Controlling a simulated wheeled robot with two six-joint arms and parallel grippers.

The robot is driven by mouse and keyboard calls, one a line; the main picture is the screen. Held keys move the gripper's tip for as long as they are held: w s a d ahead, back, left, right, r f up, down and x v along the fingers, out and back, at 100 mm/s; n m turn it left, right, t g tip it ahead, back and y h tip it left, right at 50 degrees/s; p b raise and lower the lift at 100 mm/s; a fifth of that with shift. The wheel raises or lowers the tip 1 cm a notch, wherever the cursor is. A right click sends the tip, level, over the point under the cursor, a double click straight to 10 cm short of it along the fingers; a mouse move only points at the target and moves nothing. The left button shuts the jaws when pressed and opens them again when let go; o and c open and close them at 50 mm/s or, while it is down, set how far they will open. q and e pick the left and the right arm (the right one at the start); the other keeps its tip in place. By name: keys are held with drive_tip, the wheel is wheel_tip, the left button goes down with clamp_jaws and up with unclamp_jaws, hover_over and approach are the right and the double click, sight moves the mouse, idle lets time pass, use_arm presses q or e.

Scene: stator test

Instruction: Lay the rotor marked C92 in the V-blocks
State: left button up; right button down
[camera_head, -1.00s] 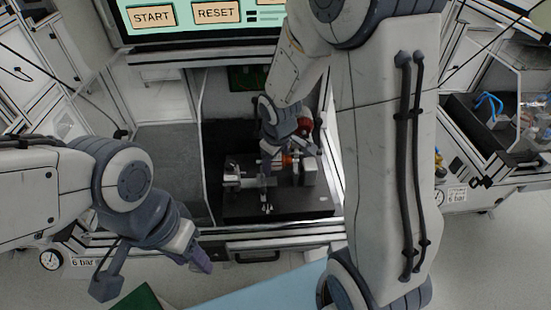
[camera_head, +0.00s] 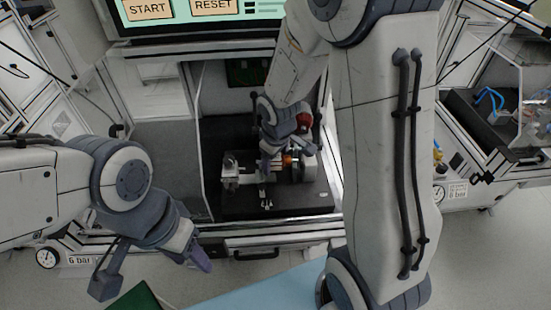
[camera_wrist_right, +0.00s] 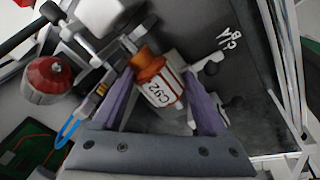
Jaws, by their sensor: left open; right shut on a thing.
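The rotor marked C92 (camera_wrist_right: 160,88), a white cylinder with an orange end, lies between the purple fingers of my right gripper (camera_wrist_right: 160,105) in the right wrist view. That gripper is shut on it. In the head view my right gripper (camera_head: 268,158) is low over the black test fixture base (camera_head: 285,203), and the rotor's orange part (camera_head: 288,160) shows beside it. The V-blocks are partly hidden by the gripper and rotor; I cannot tell whether the rotor touches them. My left gripper (camera_head: 200,257) is open and empty, outside the cell at lower left.
A red rounded part (camera_wrist_right: 47,78) stands beside the fixture. A screen (camera_head: 200,12) with START and RESET hangs above the cell. The cell's front rail (camera_head: 265,238) runs before the base. The dark floor left of the base is clear.

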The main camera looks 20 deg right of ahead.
drive_tip(key=shift+f+b, duration=0.5)
drive_tip(key=shift+f, duration=0.15)
drive_tip(key=shift+f, duration=0.35)
idle(0.5)
unclamp_jaws()
drive_tip(key=v, duration=1)
drive_tip(key=shift+r, duration=0.3)
drive_tip(key=s+a+g+y, duration=0.1)
drive_tip(key=s+a, duration=0.5)
drive_tip(key=s, duration=0.4)
drive_tip(key=s+a+n+g, duration=0.1)
drive_tip(key=s+a+g, duration=0.1)
drive_tip(key=s+a, duration=0.5)
drive_tip(key=s, duration=0.3)
drive_tip(key=shift+s+a+r+y, duration=0.2)
drive_tip(key=shift+s+r+y, duration=0.1)
drive_tip(key=shift+r+y, duration=0.1)
